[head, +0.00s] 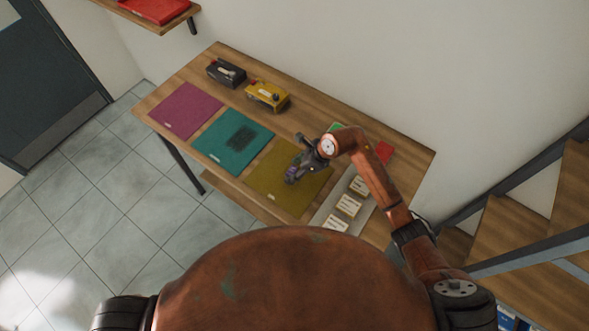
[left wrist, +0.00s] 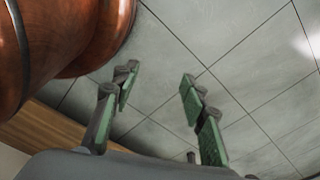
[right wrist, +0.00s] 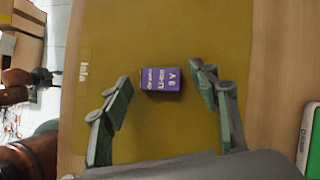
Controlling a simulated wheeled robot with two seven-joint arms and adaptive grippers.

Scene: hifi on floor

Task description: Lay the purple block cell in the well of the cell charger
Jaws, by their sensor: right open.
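The purple block cell (right wrist: 161,79) lies on the olive mat (right wrist: 150,130) and shows white lettering in the right wrist view. My right gripper (right wrist: 160,100) is open above the mat. The cell lies between the lines of its fingers, a little beyond the tips, with a gap on both sides. In the head view my right gripper (head: 297,172) is over the olive mat (head: 262,184) and partly covers the cell. My left gripper (left wrist: 158,95) is open and empty above floor tiles, outside the head view. I cannot tell for sure which device is the cell charger.
A black device (head: 226,73) and a yellow device (head: 267,95) stand at the back. Purple (head: 186,110) and teal (head: 222,145) mats lie left. A grey strip with white cards (head: 348,206) lies right. A white-and-green item (right wrist: 309,140) is beside the mat, near a red piece (head: 384,152).

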